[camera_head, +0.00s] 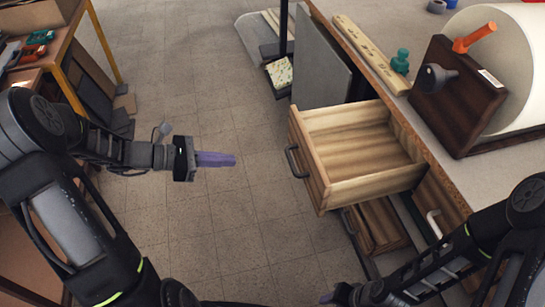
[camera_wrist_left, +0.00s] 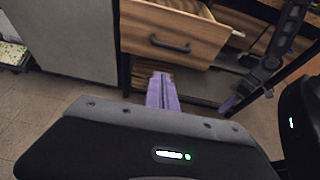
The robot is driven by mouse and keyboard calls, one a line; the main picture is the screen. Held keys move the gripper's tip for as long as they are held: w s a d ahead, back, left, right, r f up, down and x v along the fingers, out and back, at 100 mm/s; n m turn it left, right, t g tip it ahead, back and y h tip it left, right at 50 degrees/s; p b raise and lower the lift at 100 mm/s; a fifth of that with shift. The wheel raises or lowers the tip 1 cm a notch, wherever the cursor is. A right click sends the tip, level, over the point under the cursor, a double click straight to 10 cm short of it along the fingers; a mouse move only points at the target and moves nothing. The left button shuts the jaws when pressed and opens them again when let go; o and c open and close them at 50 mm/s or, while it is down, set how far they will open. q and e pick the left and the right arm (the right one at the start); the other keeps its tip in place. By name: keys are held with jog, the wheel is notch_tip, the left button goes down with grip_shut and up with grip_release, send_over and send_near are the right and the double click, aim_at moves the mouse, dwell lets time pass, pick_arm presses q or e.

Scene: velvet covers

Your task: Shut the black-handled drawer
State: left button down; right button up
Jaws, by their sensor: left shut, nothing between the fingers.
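The wooden drawer (camera_head: 350,165) with the black handle (camera_head: 296,161) stands pulled out of the workbench in the head view, and its inside looks empty. In the left wrist view the drawer front (camera_wrist_left: 195,32) and black handle (camera_wrist_left: 169,44) are ahead of my fingers. My left gripper (camera_head: 232,160) is shut and empty, to the left of the handle with a clear gap. Its purple fingers are together in the left wrist view (camera_wrist_left: 162,88). My right gripper (camera_head: 328,298) is at the bottom of the head view, below the drawer; its jaws are too small to read.
Wooden pieces (camera_head: 378,225) lie below the drawer. A grey panel (camera_head: 318,62) stands behind it. The tiled floor (camera_head: 215,90) around my left gripper is free.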

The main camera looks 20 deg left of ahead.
pick_arm(q)
jog(key=shift+d, duration=0.1)
jog(key=r+x, duration=0.2)
jog(key=x, duration=1.1)
jog(key=shift+w+d, duration=0.3)
jog(key=shift+d, duration=0.1)
jog(key=shift+w+f, duration=0.1)
